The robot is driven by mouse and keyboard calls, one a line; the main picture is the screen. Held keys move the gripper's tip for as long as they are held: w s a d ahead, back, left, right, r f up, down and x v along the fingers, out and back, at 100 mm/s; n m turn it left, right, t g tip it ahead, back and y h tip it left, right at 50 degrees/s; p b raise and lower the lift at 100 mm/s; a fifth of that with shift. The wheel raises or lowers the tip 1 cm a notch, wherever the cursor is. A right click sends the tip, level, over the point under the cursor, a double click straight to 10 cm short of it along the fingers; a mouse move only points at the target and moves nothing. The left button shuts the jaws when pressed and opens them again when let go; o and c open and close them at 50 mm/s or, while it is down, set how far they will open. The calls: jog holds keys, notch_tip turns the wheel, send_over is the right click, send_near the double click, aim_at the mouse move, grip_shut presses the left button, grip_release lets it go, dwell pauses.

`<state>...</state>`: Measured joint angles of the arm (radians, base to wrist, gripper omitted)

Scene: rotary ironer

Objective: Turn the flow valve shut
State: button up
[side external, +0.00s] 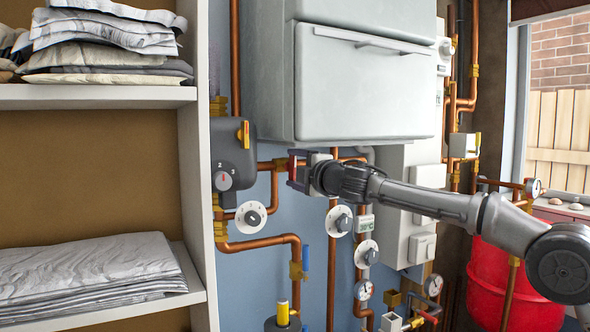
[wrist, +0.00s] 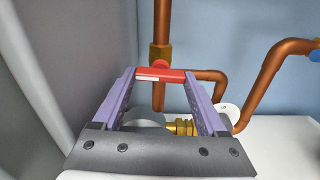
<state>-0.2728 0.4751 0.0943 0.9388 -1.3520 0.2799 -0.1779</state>
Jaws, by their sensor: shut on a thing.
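My gripper (side external: 297,172) is at the copper pipework just below the large grey cabinet, reaching in from the right. In the wrist view my gripper (wrist: 158,79) has its two purple-padded fingers at either end of a short red valve handle (wrist: 172,74). The handle lies crosswise between the fingertips, in front of a vertical copper pipe with a brass fitting (wrist: 160,53). In the side view only a small red part of the handle (side external: 292,163) shows; the gripper hides most of the valve. No label naming the valve is readable.
The grey cabinet (side external: 365,85) hangs close above my gripper. A dark control box (side external: 232,150) with a yellow lever is to the left. White-ringed dials (side external: 251,214) and copper pipes (side external: 260,243) crowd below. Shelves with folded cloth (side external: 85,270) stand at far left.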

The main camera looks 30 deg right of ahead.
jog(key=shift+n, duration=0.4)
jog(key=o, duration=1.3)
jog(key=shift+s+r, duration=0.2)
jog(key=shift+s, duration=1.05)
jog(key=s, duration=0.5)
jog(key=shift+s+f, duration=0.2)
jog(key=shift+s, duration=0.05)
